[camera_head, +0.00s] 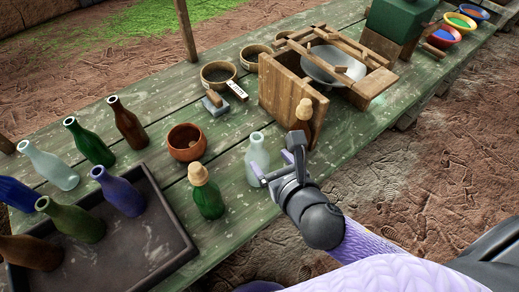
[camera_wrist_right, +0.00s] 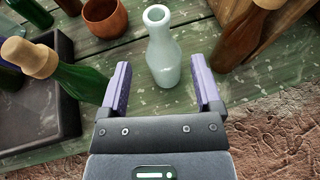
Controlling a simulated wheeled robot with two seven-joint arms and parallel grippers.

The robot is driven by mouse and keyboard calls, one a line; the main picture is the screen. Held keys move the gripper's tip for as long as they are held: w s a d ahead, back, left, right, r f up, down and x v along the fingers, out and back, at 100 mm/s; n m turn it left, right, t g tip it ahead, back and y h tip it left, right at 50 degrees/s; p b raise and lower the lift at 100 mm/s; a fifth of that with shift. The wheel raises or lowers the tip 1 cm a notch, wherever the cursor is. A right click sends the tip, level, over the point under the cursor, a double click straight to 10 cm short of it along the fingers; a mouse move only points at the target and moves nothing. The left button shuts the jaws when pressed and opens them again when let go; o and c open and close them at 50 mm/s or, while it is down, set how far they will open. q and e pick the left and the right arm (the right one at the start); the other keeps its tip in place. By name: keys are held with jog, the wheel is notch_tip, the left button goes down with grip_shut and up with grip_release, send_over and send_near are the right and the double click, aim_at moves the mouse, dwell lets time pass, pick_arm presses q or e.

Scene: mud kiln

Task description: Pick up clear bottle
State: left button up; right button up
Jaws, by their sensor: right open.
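The clear bottle (camera_head: 257,160) is pale, whitish and see-through. It stands upright on the green plank table near its front edge. My right gripper (camera_head: 268,174) is open beside it on the near side. In the right wrist view the clear bottle (camera_wrist_right: 162,48) stands just ahead of and between the two purple fingers of my right gripper (camera_wrist_right: 163,85). A visible gap remains on each side. A similar pale bottle (camera_head: 48,166) stands at the left of the table. My left gripper is not in view.
A corked green bottle (camera_head: 206,192) stands left of the clear bottle, and a corked brown bottle (camera_head: 304,120) stands right. A clay bowl (camera_head: 187,142) is behind. A dark tray (camera_head: 155,240) and several coloured bottles fill the left. A wooden frame with a metal bowl (camera_head: 333,66) stands farther right.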

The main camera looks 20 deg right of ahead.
aim_at(260, 150)
jog(key=b+x, duration=0.1)
jog(key=x, duration=0.2)
jog(key=b+x, duration=0.1)
jog(key=x, duration=0.3)
jog(key=shift+w+a+f+b, duration=0.1)
jog(key=shift+f+b, duration=0.25)
jog(key=shift+f, duration=0.15)
jog(key=shift+w, duration=0.25)
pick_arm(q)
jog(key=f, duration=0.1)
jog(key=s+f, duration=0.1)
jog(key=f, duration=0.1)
pick_arm(e)
grip_shut()
